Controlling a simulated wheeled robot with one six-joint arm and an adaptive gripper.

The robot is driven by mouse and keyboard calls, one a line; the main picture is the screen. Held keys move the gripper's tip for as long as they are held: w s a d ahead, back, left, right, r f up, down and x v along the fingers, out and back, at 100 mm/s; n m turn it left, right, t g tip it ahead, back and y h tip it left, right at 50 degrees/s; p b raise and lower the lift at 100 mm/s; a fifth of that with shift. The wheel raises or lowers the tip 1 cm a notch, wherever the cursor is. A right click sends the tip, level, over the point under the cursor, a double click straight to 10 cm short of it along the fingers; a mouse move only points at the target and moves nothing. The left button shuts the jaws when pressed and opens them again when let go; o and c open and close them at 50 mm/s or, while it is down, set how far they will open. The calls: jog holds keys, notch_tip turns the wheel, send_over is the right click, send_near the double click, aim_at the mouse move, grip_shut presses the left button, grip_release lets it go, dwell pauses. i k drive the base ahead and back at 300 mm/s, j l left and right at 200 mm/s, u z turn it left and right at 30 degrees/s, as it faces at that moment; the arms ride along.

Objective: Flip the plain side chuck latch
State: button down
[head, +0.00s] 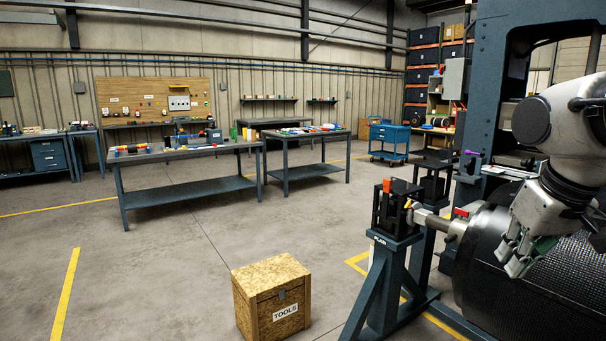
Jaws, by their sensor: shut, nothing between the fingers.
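The plain side chuck (392,215) is a black block on a dark blue stand (385,285) marked PLAIN, right of the picture's middle. An upright orange piece (386,186), perhaps the latch handle, stands on its top. A small yellow part (408,204) shows at its right side, where a pale metal shaft end (432,221) meets the chuck. My gripper (516,262) is shut and empty. It points down in front of the big dark roll, to the right of the chuck and apart from it in the picture.
The dark textured roll (480,265) fills the lower right, with a red piece (466,211) near its shaft. A wooden tool box (272,296) stands on the floor left of the stand. A blue press frame (483,90) rises behind. The floor to the left is open.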

aim_at(388, 183)
jog(key=i+j+u, duration=0.2)
jog(key=i+u, duration=0.25)
jog(key=i+j+u, duration=0.1)
jog(key=i+u, duration=0.3)
jog(key=i+j+z, duration=0.1)
jog(key=i+z, duration=0.35)
jog(key=i, duration=0.3)
jog(key=i+l+z, duration=0.1)
jog(key=i+z, duration=0.55)
jog(key=z, duration=0.15)
jog(key=i+z, duration=0.4)
jog(key=k+j, duration=0.05)
